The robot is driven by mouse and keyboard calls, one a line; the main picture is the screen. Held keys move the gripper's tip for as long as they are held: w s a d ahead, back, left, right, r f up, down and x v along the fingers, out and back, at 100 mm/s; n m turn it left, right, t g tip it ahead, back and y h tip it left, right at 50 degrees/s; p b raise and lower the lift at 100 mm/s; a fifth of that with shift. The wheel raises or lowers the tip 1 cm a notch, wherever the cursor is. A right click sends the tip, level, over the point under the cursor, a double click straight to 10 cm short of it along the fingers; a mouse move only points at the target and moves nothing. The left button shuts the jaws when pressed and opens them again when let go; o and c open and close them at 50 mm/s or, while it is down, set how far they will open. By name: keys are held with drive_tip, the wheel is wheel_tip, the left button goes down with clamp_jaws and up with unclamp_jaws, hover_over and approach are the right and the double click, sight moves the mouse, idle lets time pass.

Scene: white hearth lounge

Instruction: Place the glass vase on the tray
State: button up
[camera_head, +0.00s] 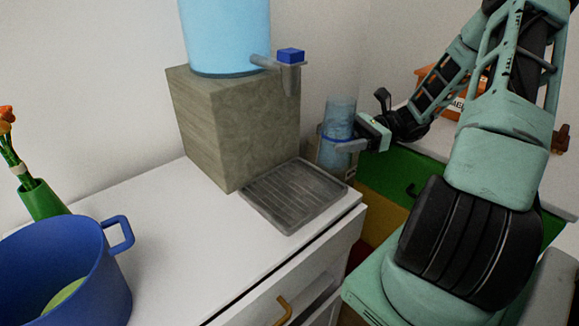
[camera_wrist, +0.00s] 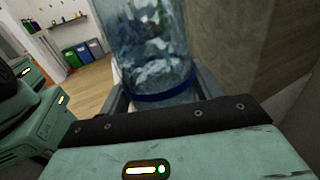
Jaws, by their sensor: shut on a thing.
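The glass vase (camera_head: 338,121) is a clear blue cylinder with a darker blue band. My gripper (camera_head: 345,143) is shut on it near the band and holds it roughly upright, to the right of the tray and higher than it. In the wrist view the vase (camera_wrist: 150,50) fills the space between the fingers of my gripper (camera_wrist: 165,95). The tray (camera_head: 293,193) is a grey, ribbed, flat square at the right end of the white counter, in front of the stone block. It is empty. The tray is not seen in the wrist view.
A stone-like block (camera_head: 225,125) carries a light blue dispenser (camera_head: 225,35) whose spout (camera_head: 285,66) juts out above the tray. A blue pot (camera_head: 75,270) and a green vase with flowers (camera_head: 42,200) stand at left. The white counter (camera_head: 160,230) between is clear.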

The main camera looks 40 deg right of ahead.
sight(322, 153)
drive_tip(key=shift+w+a+f+b, duration=0.25)
drive_tip(key=shift+w+a+f, duration=0.4)
drive_tip(key=shift+a, duration=1.1)
drive_tip(key=shift+w+a+f+b, duration=0.2)
drive_tip(key=shift+w+a+f, duration=0.4)
drive_tip(key=shift+a, duration=1.1)
drive_tip(key=shift+w+a+f+b, duration=0.25)
drive_tip(key=shift+w+a+f, duration=0.35)
drive_tip(key=shift+a, duration=1.15)
drive_tip(key=shift+w, duration=0.1)
drive_tip(key=o, duration=1.4)
drive_tip(key=shift+f, duration=0.15)
drive_tip(key=shift+r, duration=0.2)
drive_tip(key=v, duration=0.7)
drive_tip(key=shift+d+r, duration=0.1)
drive_tip(key=shift+d, duration=0.15)
